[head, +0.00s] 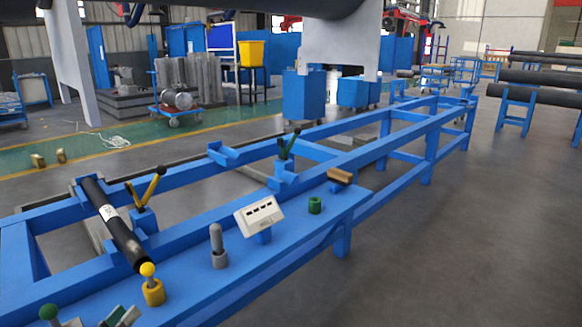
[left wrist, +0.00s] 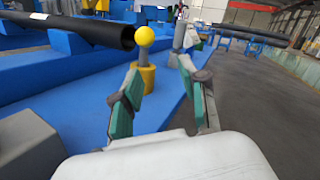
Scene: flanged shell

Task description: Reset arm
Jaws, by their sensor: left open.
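My left gripper (head: 120,316) shows at the bottom left edge of the head view, partly cut off. In the left wrist view its two green-padded fingers (left wrist: 158,66) are apart with nothing between them. A yellow-ball peg in a yellow base (head: 152,290) stands on the blue bench (head: 215,285), and in the left wrist view the peg (left wrist: 146,78) stands just beyond the left finger. A black tube (head: 115,222) with a white label lies across the blue frame. My right gripper does not show.
Grey floor (head: 440,240) lies open to the right.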

